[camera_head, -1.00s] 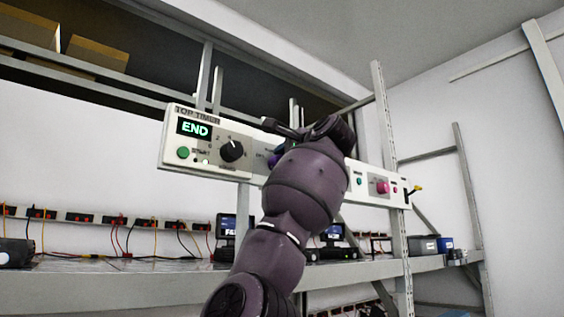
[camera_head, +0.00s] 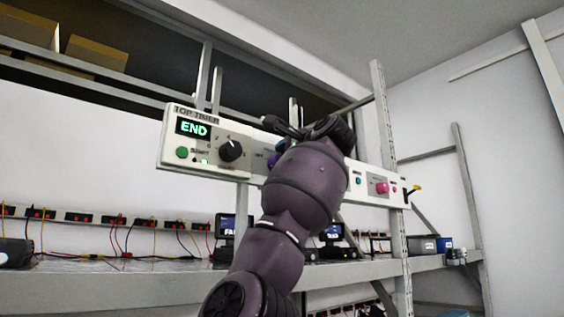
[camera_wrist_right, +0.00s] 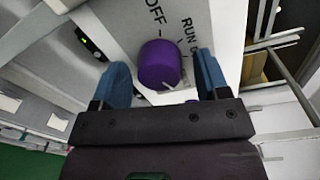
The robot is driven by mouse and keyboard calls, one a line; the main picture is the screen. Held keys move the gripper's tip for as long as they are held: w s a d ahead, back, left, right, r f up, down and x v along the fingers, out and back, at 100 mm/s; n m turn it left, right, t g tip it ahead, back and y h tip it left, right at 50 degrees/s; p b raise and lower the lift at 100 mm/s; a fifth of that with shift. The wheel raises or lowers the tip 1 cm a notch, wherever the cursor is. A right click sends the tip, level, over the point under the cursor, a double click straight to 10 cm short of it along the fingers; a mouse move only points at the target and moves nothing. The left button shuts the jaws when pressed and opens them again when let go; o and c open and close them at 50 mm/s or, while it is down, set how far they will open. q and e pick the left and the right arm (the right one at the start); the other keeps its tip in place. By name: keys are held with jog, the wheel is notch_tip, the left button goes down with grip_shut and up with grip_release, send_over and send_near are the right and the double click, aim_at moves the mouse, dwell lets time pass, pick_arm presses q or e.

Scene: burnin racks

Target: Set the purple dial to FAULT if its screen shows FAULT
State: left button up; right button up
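The purple dial (camera_wrist_right: 160,66) is on a white panel in the right wrist view, between the two blue fingers of my right gripper (camera_wrist_right: 162,70). The gripper is open, with a gap on both sides of the dial. OFF and RUN labels show beyond the dial; other lettering is cut off. In the head view only the edge of the purple dial (camera_head: 273,160) shows beside my right arm, which hides the panel's middle. A monitor (camera_head: 226,228) below shows text starting "FA", partly unreadable. A second monitor (camera_head: 331,234) also shows text too small to read. My left gripper is not in view.
The panel's left end has a TOP TIMER screen (camera_head: 193,129) reading END, a black dial (camera_head: 231,150) and a green button (camera_head: 182,153). A pink knob (camera_head: 382,187) is at the right. A shelf (camera_head: 130,275) with wires runs below.

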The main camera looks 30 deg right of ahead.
jog(key=s+b, duration=0.3)
jog(key=s, duration=0.7)
jog(key=shift+s+d+r, duration=0.25)
jog(key=shift+s+d, duration=0.1)
jog(key=shift+s, duration=0.05)
dwell(0.3)
